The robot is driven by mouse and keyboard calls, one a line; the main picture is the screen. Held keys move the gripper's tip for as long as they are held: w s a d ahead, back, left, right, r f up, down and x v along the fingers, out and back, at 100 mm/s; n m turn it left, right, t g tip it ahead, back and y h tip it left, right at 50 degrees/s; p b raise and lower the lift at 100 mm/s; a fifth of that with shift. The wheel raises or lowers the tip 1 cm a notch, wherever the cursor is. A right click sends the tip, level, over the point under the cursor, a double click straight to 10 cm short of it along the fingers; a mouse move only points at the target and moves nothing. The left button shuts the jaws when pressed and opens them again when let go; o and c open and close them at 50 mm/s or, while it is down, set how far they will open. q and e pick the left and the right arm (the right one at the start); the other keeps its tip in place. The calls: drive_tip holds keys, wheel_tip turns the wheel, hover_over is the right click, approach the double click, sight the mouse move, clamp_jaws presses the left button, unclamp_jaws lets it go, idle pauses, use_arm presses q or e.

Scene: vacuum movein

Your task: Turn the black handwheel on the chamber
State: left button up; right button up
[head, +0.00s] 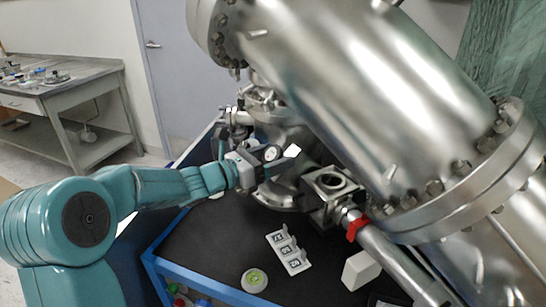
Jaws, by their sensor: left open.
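The large shiny metal chamber (340,75) runs diagonally across the upper right, with bolted flanges at its ends. I cannot clearly make out a black handwheel; the metal fittings below the chamber are partly hidden by my gripper. My left arm comes in from the left, and its open gripper (280,160) is in front of these fittings, beside the square metal block with a round opening (330,181). Nothing shows held in it, and I cannot tell whether it touches a fitting. My right gripper is not in view.
A black-topped cart with a blue frame (190,284) lies below. On it are a white holder with dark labels (289,250), a round green-faced piece (254,280) and a white block (360,270). A red band (356,228) marks a pipe. A workbench (70,84) stands far left.

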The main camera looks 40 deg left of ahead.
use_arm(q)
drive_tip(key=c, duration=1)
drive_tip(key=shift+o, duration=0.2)
drive_tip(key=shift+a+m+h, duration=0.1)
drive_tip(key=shift+m+h, duration=0.2)
drive_tip(key=shift+m, duration=0.1)
drive_tip(key=m+g+h, duration=0.1)
drive_tip(key=m, duration=0.1)
drive_tip(key=m+g+h+p, duration=0.1)
drive_tip(key=m+h, duration=0.1)
drive_tip(key=m, duration=0.1)
drive_tip(key=shift+r, duration=0.1)
drive_tip(key=m+g+h+p, duration=0.1)
drive_tip(key=m, duration=0.1)
drive_tip(key=m+g+h+p, duration=0.1)
drive_tip(key=m+g, duration=0.1)
drive_tip(key=m, duration=0.1)
drive_tip(key=shift+a+r+h+p, duration=0.1)
drive_tip(key=shift+r+h+p, duration=0.05)
drive_tip(key=shift+h+p, duration=0.2)
drive_tip(key=m+g+p, duration=0.4)
drive_tip(key=m+p, duration=0.1)
drive_tip(key=p, duration=0.1)
drive_tip(key=m+g+p, duration=0.4)
drive_tip(key=m+p, duration=0.2)
drive_tip(key=shift+w+r+g, duration=0.15)
drive_tip(key=shift+g, duration=0.15)
drive_tip(key=shift+f+m+g+y+p, duration=0.25)
drive_tip(key=shift+m+g+y+p, duration=0.25)
drive_tip(key=shift+m+p, duration=0.6)
